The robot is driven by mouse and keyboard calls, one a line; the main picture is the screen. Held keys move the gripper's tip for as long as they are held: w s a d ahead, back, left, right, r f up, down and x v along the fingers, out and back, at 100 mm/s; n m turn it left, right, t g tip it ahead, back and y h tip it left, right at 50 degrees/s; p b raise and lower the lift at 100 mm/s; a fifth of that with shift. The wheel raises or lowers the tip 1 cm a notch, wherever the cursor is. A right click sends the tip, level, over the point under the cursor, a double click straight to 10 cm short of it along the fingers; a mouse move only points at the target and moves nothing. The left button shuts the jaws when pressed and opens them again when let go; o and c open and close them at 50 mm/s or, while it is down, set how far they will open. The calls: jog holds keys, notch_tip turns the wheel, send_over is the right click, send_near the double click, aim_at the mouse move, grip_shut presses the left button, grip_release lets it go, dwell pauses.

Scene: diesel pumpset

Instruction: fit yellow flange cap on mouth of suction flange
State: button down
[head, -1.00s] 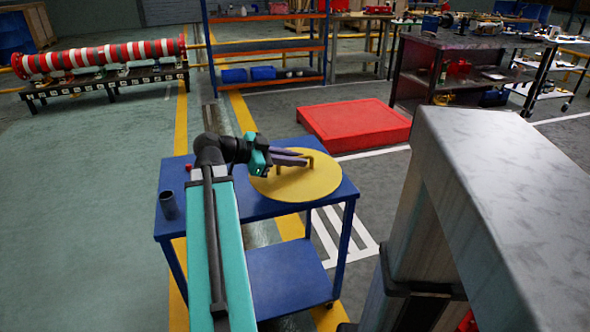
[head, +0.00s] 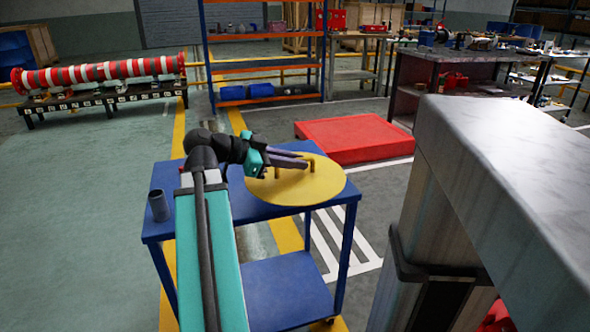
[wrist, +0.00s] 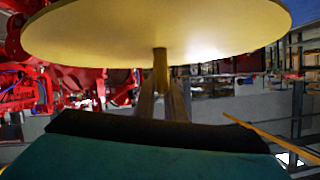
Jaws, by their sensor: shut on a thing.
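The yellow flange cap (head: 300,190) is a wide round disc with a small bracket-shaped handle on its face. My gripper (head: 306,161) is shut on that handle, and the disc appears over the right part of the blue cart in the head view. In the wrist view, the cap (wrist: 155,30) spans the top, with its handle running down to my gripper's fingers (wrist: 161,98). No cart top shows close behind the disc there. I cannot make out the suction flange mouth in either view.
The blue cart (head: 259,211) stands below, with a dark cup (head: 159,206) at its left edge. A large grey metal structure (head: 500,190) fills the right foreground. A red platform (head: 350,138) lies behind the cart. Red machinery (wrist: 85,90) shows left in the wrist view. Floor at left is clear.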

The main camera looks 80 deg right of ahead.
dwell(0.8)
